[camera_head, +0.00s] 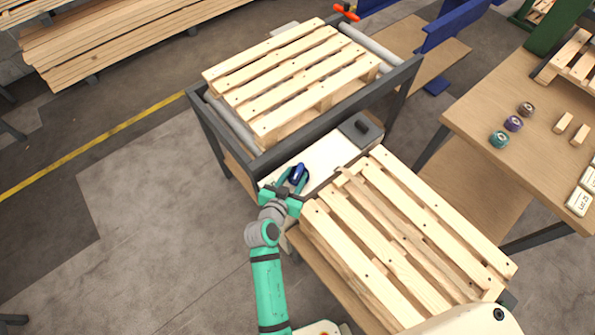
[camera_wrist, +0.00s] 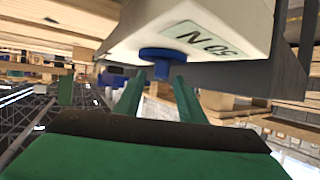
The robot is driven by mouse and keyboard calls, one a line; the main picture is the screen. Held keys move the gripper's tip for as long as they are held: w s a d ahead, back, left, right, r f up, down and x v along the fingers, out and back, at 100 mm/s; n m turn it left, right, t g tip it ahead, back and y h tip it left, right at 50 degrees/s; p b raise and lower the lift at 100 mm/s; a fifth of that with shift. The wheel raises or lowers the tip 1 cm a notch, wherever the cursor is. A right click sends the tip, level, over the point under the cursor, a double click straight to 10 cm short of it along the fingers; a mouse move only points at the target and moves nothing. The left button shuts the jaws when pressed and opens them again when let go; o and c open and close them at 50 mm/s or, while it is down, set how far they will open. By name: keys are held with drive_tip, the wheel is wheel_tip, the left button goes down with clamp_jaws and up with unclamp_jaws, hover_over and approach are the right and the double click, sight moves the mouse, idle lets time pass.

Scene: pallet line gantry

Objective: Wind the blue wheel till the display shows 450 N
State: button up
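The blue wheel (camera_wrist: 162,54) with a short blue stem sits against a pale box (camera_wrist: 190,15) in the wrist view. The display (camera_wrist: 208,40) on that box appears upside down and reads 50 N. My gripper (camera_wrist: 156,82) is open, its two green fingers apart with the wheel's stem between and just beyond their tips. I cannot tell whether either finger touches it. In the head view my gripper (camera_head: 295,180) is at the left end of a white panel (camera_head: 318,163), with the blue wheel (camera_head: 298,173) between its fingers. The display's face cannot be read there.
A slatted pallet (camera_head: 290,75) lies on a dark roller frame (camera_head: 300,148) behind the panel. Another pallet (camera_head: 400,230) lies close to the right of my arm. A dark block (camera_head: 360,129) sits at the panel's far end. A wooden table (camera_head: 470,110) stands right. Floor is open to the left.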

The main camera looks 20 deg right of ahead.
drive_tip(key=v, duration=0.7)
drive_tip(key=shift+s+a, duration=0.15)
drive_tip(key=shift+s, duration=0.05)
drive_tip(key=shift+a, duration=0.1)
drive_tip(key=s+a+f+n+t+y, duration=0.2)
drive_tip(key=s+a+n+t+y, duration=0.3)
drive_tip(key=s+a, duration=0.75)
drive_tip(key=s+d+r+n+y, duration=0.1)
drive_tip(key=s+r, duration=0.4)
drive_tip(key=s, duration=0.2)
drive_tip(key=s+d+r+n+y, duration=0.1)
drive_tip(key=s+r+n+y, duration=0.1)
drive_tip(key=s+r, duration=0.3)
drive_tip(key=s, duration=0.3)
drive_tip(key=shift+r+y, duration=0.3)
drive_tip(key=shift+r, duration=0.1)
drive_tip(key=shift+s, duration=0.15)
drive_tip(key=shift+c, duration=0.6)
drive_tip(key=shift+d, duration=0.15)
